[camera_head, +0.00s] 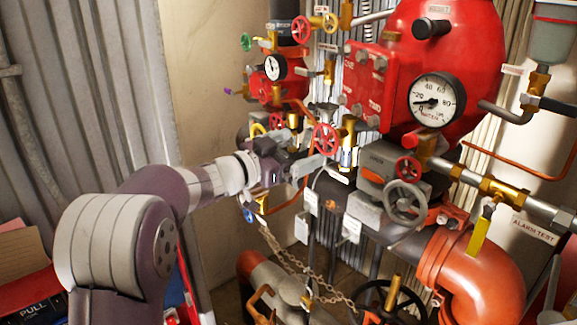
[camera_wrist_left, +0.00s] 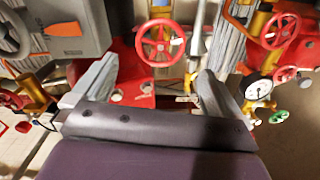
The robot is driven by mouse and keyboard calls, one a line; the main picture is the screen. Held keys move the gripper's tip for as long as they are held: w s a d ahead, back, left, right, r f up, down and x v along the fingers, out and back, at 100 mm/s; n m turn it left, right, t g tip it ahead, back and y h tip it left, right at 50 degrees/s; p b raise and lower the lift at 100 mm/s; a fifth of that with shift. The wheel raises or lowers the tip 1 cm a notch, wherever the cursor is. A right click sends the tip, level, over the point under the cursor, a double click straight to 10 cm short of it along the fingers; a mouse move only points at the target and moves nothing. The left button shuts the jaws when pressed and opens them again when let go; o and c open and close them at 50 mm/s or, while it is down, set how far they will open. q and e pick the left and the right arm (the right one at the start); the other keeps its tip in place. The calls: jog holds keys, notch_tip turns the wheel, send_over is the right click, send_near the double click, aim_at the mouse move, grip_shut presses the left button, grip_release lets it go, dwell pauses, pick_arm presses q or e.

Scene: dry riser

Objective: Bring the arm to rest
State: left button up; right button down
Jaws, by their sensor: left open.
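My left arm comes in from the left in the head view. Its gripper (camera_head: 310,150) is held out in front of the riser valves, near a small red handwheel (camera_head: 325,139). In the left wrist view the two grey fingers of the left gripper (camera_wrist_left: 158,78) stand wide apart with nothing between them. A red handwheel (camera_wrist_left: 160,43) shows beyond the fingertips in that view; I cannot tell whether anything touches it. My right gripper is in neither view.
A red valve body with a large gauge (camera_head: 436,99) fills the upper right. A grey handwheel (camera_head: 405,202), a chain (camera_head: 300,262) and an orange pipe elbow (camera_head: 480,275) lie right of and below the gripper. A corrugated wall (camera_head: 80,90) stands at left; a bare beige panel (camera_head: 205,80) is behind the arm.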

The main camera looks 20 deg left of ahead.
pick_arm(q)
jog(key=shift+v, duration=1.05)
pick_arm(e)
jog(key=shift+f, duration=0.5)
pick_arm(q)
jog(key=w+a+f+n+t+y, duration=0.1)
jog(key=w+a+f+n+y, duration=0.15)
jog(key=a+f+y, duration=0.3)
jog(key=s+a+f+n+g+y+b, duration=0.2)
jog(key=s+a+f+y, duration=0.15)
jog(key=f, duration=0.45)
jog(key=s+a+f+n+g+y+b, duration=0.2)
jog(key=s+f+n+g+y, duration=0.15)
jog(key=f, duration=0.45)
jog(key=s+d+f+g+h+b, duration=0.1)
jog(key=s+d+f+g+b, duration=0.3)
jog(key=s+f, duration=0.6)
jog(key=s+d+f+n+g+h+b, duration=0.1)
jog(key=s+d+f+g+b, duration=0.3)
jog(key=s+f, duration=0.7)
jog(key=shift+s+d+f+g+b, duration=0.35)
jog(key=shift+s+d+b, duration=0.55)
jog(key=shift+s, duration=0.45)
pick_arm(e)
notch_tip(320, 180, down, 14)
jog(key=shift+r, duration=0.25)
